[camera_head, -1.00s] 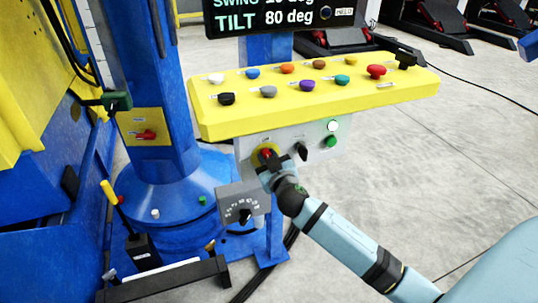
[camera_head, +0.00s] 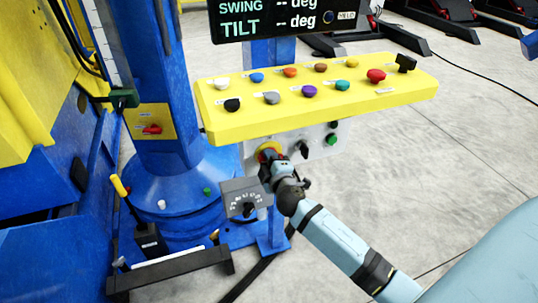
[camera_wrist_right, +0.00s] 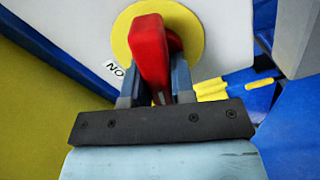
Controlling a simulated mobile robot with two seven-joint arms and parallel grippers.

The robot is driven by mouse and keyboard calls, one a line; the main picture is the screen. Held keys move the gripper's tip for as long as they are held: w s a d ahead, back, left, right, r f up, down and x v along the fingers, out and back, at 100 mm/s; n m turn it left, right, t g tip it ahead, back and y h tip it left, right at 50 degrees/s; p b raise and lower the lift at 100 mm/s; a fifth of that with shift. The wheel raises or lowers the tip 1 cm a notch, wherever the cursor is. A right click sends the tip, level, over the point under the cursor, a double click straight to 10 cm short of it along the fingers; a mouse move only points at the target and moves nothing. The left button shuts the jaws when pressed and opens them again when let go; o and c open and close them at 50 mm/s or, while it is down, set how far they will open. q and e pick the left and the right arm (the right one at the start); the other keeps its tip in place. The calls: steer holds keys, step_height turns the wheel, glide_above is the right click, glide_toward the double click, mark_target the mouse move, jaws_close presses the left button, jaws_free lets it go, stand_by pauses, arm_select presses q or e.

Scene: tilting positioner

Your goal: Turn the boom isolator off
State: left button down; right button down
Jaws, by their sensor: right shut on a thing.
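A red rotary handle (camera_head: 270,153) on a round yellow plate (camera_head: 261,147) is on the grey panel under the yellow console. My right gripper (camera_head: 271,159) is shut on this handle. In the right wrist view, the red handle (camera_wrist_right: 150,52) stands between the fingers (camera_wrist_right: 156,84), in front of the yellow disc (camera_wrist_right: 191,27). A label beside the disc reads "ON", seen inverted. Another red switch (camera_head: 152,129) sits on a yellow plate on the blue column. Its label is too small to read. My left gripper is not in view.
The yellow console (camera_head: 300,105) with several coloured knobs overhangs the panel. A display (camera_head: 285,18) above shows dashes for swing and tilt. A grey dial box (camera_head: 240,197) stands close left of my right wrist. Open floor lies to the right.

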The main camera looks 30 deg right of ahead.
steer(key=shift+n, duration=0.8)
steer(key=shift+f+n+p, duration=0.2)
steer(key=shift+n+p, duration=0.35)
steer(key=shift+n, duration=0.45)
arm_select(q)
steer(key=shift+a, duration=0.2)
arm_select(e)
steer(key=c, duration=1)
jaws_free()
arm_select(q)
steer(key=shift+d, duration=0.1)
arm_select(e)
steer(key=shift+o, duration=0.2)
steer(key=shift+s, duration=0.1)
